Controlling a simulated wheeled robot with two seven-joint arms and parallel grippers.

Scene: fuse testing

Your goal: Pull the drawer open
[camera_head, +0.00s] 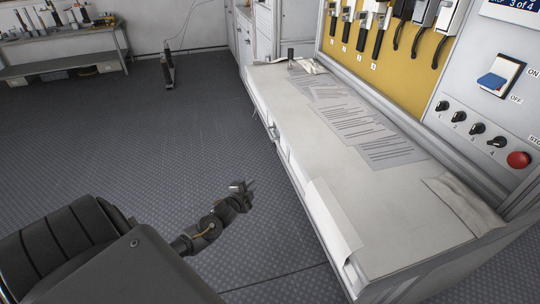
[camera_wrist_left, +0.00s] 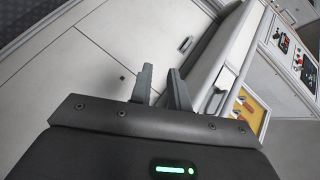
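The white workbench (camera_head: 390,205) runs along the right of the head view, its front facing the floor on the left. A small drawer handle (camera_head: 272,132) shows on that front, near the far half. My left gripper (camera_head: 243,188) is over the floor in front of the bench, apart from it. In the left wrist view its two dark fingers (camera_wrist_left: 161,75) are spread with nothing between them. White fronts fill that view, with one handle (camera_wrist_left: 185,45) beyond the fingers and another handle (camera_wrist_left: 214,101) to the right. I cannot tell which belongs to the drawer. My right gripper is not in view.
Printed sheets (camera_head: 355,125) lie on the bench top. A yellow panel with hanging tools (camera_head: 385,45) and a control panel with a red button (camera_head: 518,159) stand behind it. A shelf table (camera_head: 65,48) stands far left.

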